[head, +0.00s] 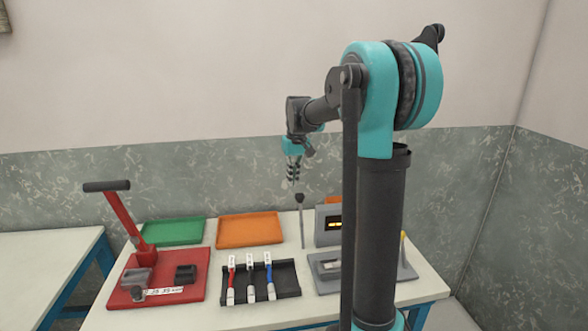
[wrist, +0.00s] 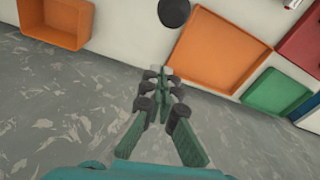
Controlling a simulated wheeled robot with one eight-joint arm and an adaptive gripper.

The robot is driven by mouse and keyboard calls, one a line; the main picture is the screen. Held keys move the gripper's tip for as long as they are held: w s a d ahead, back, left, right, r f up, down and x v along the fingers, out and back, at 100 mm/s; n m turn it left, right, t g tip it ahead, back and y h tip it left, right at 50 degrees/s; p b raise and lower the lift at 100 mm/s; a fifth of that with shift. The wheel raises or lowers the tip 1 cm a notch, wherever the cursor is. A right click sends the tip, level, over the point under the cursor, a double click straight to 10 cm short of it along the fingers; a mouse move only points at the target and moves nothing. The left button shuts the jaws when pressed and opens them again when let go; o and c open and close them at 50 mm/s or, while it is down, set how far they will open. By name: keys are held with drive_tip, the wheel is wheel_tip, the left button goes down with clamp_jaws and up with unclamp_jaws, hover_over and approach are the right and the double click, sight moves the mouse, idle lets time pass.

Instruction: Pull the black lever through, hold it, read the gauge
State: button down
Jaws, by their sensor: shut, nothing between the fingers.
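The black knob (head: 299,198) tops a thin upright lever rod (head: 302,228) near the middle of the table, left of the grey gauge box. The knob also shows at the top of the wrist view (wrist: 174,12). My gripper (head: 293,177) hangs just above the knob in the head view, apart from it as far as I can tell. In the wrist view its fingers (wrist: 165,77) are together and empty, with the knob beyond the tips.
A red lever press (head: 180,265) stands left. A green tray (head: 172,232) and an orange tray (head: 250,231) lie at the back. A black rack (head: 262,292) holds labelled cables in front. A grey fixture (head: 328,284) sits right. An orange bin (wrist: 55,22) shows in the wrist view.

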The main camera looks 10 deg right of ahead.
drive_tip(key=shift+s+d+f, duration=0.15)
drive_tip(key=shift+s+f, duration=0.4)
drive_tip(key=shift+s, duration=0.35)
drive_tip(key=shift+s+d+f, duration=0.15)
drive_tip(key=shift+s+f, duration=0.35)
drive_tip(key=shift+s, duration=0.4)
